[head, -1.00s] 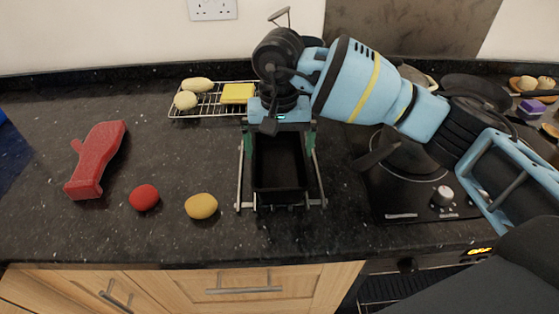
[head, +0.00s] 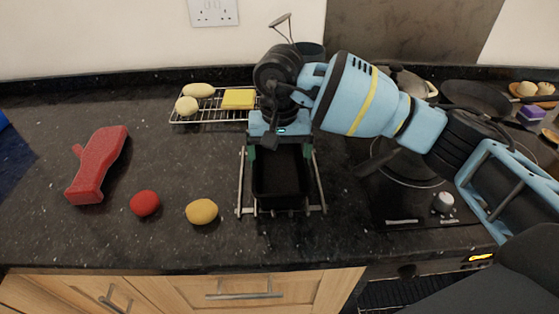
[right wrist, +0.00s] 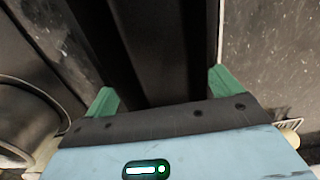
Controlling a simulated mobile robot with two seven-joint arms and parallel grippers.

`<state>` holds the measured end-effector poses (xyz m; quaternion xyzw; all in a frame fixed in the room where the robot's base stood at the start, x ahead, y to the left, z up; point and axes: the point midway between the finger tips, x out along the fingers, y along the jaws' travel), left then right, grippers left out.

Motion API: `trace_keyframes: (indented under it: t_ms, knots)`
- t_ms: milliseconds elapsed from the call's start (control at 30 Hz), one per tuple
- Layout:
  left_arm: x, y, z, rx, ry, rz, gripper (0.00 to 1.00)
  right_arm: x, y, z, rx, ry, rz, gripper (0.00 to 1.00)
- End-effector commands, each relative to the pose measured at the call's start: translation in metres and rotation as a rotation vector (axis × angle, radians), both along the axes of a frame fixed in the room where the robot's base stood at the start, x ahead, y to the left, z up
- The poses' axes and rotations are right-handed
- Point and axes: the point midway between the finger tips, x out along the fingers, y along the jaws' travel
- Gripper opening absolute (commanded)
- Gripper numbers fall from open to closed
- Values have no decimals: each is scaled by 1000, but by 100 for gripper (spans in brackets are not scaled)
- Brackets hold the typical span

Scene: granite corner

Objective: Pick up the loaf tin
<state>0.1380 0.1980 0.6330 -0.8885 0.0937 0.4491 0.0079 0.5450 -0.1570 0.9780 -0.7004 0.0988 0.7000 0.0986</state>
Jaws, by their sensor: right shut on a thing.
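The loaf tin (head: 280,185) is black and rectangular, and sits in a slim metal frame (head: 239,195) on the counter in the head view. My right gripper (head: 281,150) is at the tin's far end, with its green fingers on either side, shut on the tin. In the right wrist view the dark tin (right wrist: 155,45) runs between the two green fingers (right wrist: 160,90). The gripper body hides the tin's far end in the head view. I cannot tell whether the tin is clear of the frame. My left gripper is not in view.
A wire rack (head: 208,108) with pale rolls and a yellow block stands behind, to the left. The hob (head: 405,195) with pans is to the right.

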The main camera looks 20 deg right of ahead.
Motion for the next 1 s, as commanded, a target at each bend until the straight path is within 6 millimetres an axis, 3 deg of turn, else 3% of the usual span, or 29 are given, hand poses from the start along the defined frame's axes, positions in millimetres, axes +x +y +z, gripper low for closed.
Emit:
trace_keyframes:
  t_ms: [367,600,1000]
  knots:
    - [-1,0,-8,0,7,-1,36,-3,1,35,1,0,2,60]
    - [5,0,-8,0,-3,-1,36,-50,4,38,1,-1,6,60]
    - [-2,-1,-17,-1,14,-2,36,-131,12,46,1,0,4,60]
